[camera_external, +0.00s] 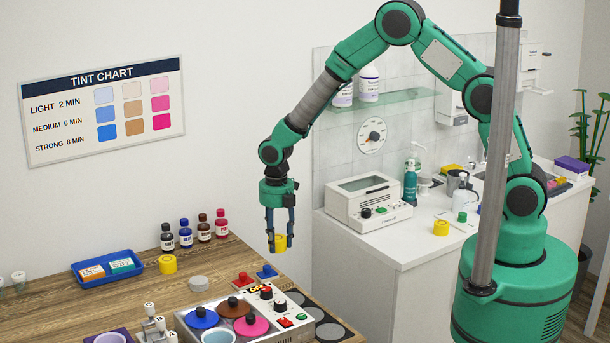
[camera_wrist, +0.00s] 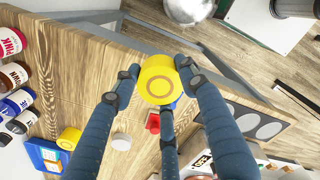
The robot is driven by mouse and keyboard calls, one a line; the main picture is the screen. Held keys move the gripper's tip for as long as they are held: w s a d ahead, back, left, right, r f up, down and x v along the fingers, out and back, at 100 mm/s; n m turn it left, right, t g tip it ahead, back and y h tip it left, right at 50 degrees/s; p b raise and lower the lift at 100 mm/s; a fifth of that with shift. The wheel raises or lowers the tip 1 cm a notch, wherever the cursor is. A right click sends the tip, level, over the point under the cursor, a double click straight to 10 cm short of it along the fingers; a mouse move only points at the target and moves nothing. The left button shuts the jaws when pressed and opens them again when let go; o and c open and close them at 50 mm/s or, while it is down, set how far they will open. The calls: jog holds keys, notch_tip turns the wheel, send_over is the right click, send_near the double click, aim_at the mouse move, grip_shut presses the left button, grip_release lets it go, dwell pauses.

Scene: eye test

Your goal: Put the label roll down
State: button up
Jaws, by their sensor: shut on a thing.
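My gripper (camera_external: 280,238) is shut on a yellow label roll (camera_external: 279,244) and holds it in the air near the wooden table's back right edge. In the wrist view the held roll (camera_wrist: 159,80) shows its round end between the blue fingers of my gripper (camera_wrist: 157,72). The wooden table (camera_external: 215,265) lies lower, with a gap under the roll. A second yellow roll (camera_external: 168,264) stands on the table by the blue tray, and a third (camera_external: 441,228) stands on the white counter.
A blue tray (camera_external: 108,269) with two boxes and several bottles (camera_external: 204,228) stand at the table's back. A grey disc (camera_external: 199,284), red block (camera_external: 243,280), blue block (camera_external: 267,272) and control box (camera_external: 283,312) stand nearer. The white counter (camera_external: 400,246) is to the right.

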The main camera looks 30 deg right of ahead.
jog(key=s+d+m, duration=0.2)
jog(key=s+d, duration=0.2)
jog(key=d, duration=0.7)
jog(key=s+d+m, duration=0.3)
jog(key=s+d, duration=0.2)
jog(key=d, duration=0.7)
jog(key=s+d+f+m+p, duration=0.1)
jog(key=s+d+m, duration=0.2)
jog(key=d, duration=0.9)
jog(key=shift+s+d+f, duration=0.1)
jog(key=shift+s+d, duration=0.05)
jog(key=shift+s, duration=0.45)
jog(key=shift+s+d, duration=0.1)
jog(key=shift+s, duration=0.45)
jog(key=s+d+f+m, duration=0.1)
jog(key=s+d+m, duration=0.2)
jog(key=s+d, duration=0.4)
jog(key=s, duration=0.3)
jog(key=shift+s+m, duration=0.3)
jog(key=shift+w+f, duration=0.1)
jog(key=w, duration=0.5)
jog(key=w+f, duration=0.1)
jog(key=w, duration=0.4)
jog(key=w+d, duration=0.1)
jog(key=w, duration=0.4)
jog(key=shift+w+f, duration=0.25)
jog(key=shift+w, duration=0.15)
